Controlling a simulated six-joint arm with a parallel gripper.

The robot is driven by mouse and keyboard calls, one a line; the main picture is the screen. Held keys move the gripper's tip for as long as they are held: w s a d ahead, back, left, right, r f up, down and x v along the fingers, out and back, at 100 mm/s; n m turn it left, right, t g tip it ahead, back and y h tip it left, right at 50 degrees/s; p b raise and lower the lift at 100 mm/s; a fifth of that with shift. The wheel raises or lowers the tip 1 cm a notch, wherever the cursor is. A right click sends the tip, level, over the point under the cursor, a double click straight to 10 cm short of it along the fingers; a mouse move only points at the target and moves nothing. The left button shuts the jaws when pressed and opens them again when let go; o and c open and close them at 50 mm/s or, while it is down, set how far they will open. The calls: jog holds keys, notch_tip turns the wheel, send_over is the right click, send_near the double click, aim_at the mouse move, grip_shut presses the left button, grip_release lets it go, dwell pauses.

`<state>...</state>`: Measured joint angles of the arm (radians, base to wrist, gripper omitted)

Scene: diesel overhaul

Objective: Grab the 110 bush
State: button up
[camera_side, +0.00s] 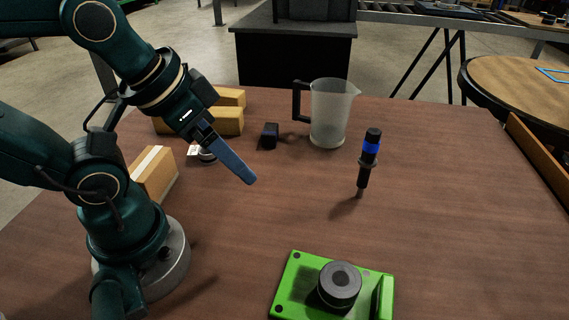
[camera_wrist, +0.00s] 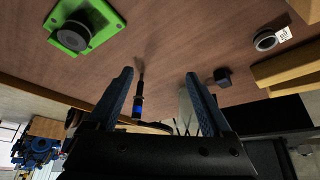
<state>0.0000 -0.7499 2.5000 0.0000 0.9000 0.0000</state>
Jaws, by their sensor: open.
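A small dark-and-grey ring-shaped part (camera_wrist: 265,40) lies on the table with a white label (camera_wrist: 284,34) beside it, at the upper right of the wrist view. The label's print is too small to read, so I cannot confirm that this is the 110 bush. In the side view the part (camera_side: 207,156) shows just behind my gripper, partly hidden by it. My gripper (camera_side: 249,179) is above the table, its fingers slanting down to the right. In the wrist view my gripper (camera_wrist: 158,73) is open, with nothing held between its fingers.
A green plate (camera_side: 290,283) with a black cylinder (camera_side: 340,283) sits at the front. A black-and-blue tool (camera_side: 369,160) stands upright at right. A clear jug (camera_side: 331,113) and a dark block (camera_side: 270,135) stand behind. Cardboard boxes (camera_side: 155,174) are at left. The middle of the table is clear.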

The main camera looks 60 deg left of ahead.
jog(key=shift+o, duration=1.3)
jog(key=m+g+y, duration=0.7)
jog(key=m+y, duration=0.6)
jog(key=m, duration=0.4)
send_over(209, 164)
jog(key=w+d, duration=0.1)
jog(key=d, duration=0.3)
notch_tip(209, 164, down, 13)
jog(key=shift+w+r, duration=0.1)
jog(key=shift+s+f+y, duration=0.3)
jog(key=shift+s+f, duration=0.05)
jog(key=shift+f, duration=0.25)
jog(key=shift+x, duration=2.45)
